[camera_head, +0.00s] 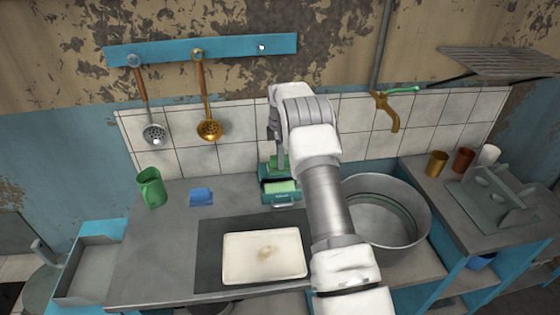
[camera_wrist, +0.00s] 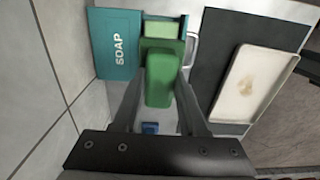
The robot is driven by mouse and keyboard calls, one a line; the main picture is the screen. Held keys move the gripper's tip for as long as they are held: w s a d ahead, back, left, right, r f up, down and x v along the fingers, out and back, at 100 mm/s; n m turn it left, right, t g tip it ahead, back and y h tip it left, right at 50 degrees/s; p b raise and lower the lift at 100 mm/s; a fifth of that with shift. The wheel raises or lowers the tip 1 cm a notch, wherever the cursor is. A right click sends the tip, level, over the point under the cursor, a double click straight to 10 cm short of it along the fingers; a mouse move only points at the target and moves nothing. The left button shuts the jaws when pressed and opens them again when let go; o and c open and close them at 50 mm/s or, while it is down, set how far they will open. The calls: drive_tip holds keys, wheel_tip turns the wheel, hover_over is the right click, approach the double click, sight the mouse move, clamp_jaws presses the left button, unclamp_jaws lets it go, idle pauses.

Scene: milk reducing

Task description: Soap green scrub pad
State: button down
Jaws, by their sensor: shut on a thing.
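My gripper (camera_head: 277,156) is shut on the green scrub pad (camera_wrist: 163,82), which sits between its two fingers in the wrist view. The pad is just beside the teal soap holder (camera_wrist: 116,46), marked SOAP, and overlaps its light green soap compartment (camera_wrist: 162,47) in that view. I cannot tell whether pad and soap touch. In the head view the holder (camera_head: 281,199) stands on the counter below my gripper, and the pad is partly hidden by my gripper.
A white tray (camera_head: 240,268) with a brown stain lies on a dark panel in front. A large metal basin (camera_head: 412,225) is right of my arm. The tiled wall is close behind.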

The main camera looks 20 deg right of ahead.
drive_tip(key=shift+f+b, duration=2.2)
drive_tip(key=shift+f, duration=1.75)
drive_tip(key=shift+f+b, duration=0.45)
drive_tip(key=shift+f, duration=0.15)
drive_tip(key=shift+r, duration=0.15)
drive_tip(key=shift+r+p, duration=1.8)
drive_tip(key=shift+r, duration=1.65)
drive_tip(key=shift+s+a+m, duration=0.2)
drive_tip(key=shift+a+m, duration=0.1)
drive_tip(key=s+a+m, duration=0.6)
drive_tip(key=s+m, duration=0.1)
drive_tip(key=s, duration=0.4)
drive_tip(key=s+a+r+m, duration=0.1)
drive_tip(key=s+a+m, duration=0.6)
drive_tip(key=s, duration=0.4)
drive_tip(key=shift+s+m, duration=0.35)
drive_tip(key=shift+m, duration=0.25)
